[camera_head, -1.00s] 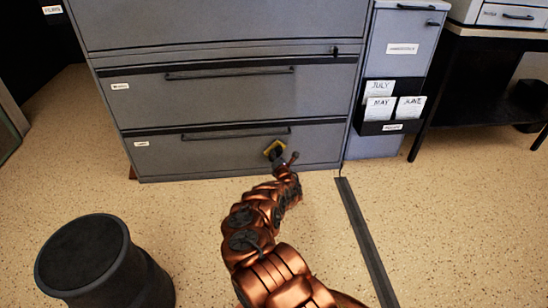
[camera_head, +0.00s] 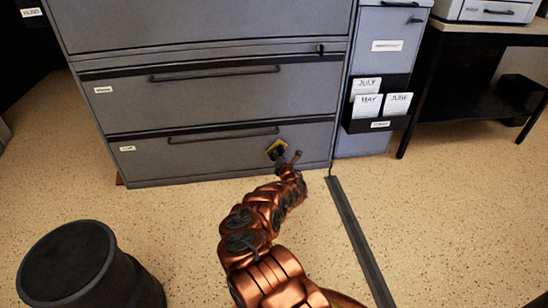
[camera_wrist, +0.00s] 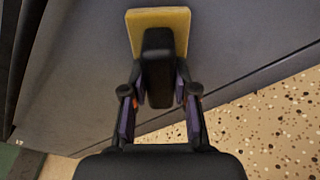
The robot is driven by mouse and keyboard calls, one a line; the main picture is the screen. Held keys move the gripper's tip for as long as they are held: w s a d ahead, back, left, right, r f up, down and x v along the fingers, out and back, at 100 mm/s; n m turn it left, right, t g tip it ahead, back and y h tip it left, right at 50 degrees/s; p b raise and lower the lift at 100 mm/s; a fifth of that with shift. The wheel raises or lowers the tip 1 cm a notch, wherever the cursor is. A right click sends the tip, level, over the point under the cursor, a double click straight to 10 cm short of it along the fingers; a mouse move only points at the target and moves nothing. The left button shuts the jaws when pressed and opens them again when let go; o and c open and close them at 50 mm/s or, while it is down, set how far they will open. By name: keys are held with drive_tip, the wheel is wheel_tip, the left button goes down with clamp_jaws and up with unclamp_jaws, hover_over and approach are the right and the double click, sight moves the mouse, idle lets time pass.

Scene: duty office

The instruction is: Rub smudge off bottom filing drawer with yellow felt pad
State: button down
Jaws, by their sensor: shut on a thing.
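The bottom filing drawer (camera_head: 215,152) is the lowest grey drawer front of the cabinet, with a black bar handle and a white label at its left. My gripper (camera_head: 282,154) is at the right part of this drawer front. It is shut on the black grip of the yellow felt pad (camera_head: 275,147). In the wrist view the pad (camera_wrist: 183,18) lies against or very close to the grey drawer face (camera_wrist: 75,75); I cannot tell whether it touches. My gripper (camera_wrist: 158,85) holds the black grip between its fingers. No smudge can be made out; the pad may hide it.
A black round stool or bin (camera_head: 80,265) stands on the speckled floor at lower left. A dark floor strip (camera_head: 355,235) runs at the right. A narrow cabinet with a card holder (camera_head: 375,120) and a black-legged table (camera_head: 480,35) stand at right. Floor before the drawer is otherwise clear.

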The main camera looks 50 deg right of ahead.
drive_tip(key=s+d+b, duration=0.1)
drive_tip(key=s+d, duration=0.1)
drive_tip(key=d, duration=0.1)
drive_tip(key=shift+s+b, duration=0.1)
drive_tip(key=shift+b, duration=0.25)
drive_tip(key=shift+w+a, duration=1.75)
drive_tip(key=shift+a, duration=0.3)
drive_tip(key=shift+w+a+r, duration=0.1)
drive_tip(key=shift+w+a, duration=0.9)
drive_tip(key=shift+a, duration=0.1)
drive_tip(key=shift+w+a+b, duration=0.15)
drive_tip(key=shift+w+a, duration=0.35)
drive_tip(key=shift+a, duration=0.2)
drive_tip(key=shift+w+a+b, duration=0.15)
drive_tip(key=shift+w+a, duration=0.3)
drive_tip(key=shift+a, duration=0.25)
drive_tip(key=shift+s+d, duration=0.1)
drive_tip(key=shift+s, duration=0.1)
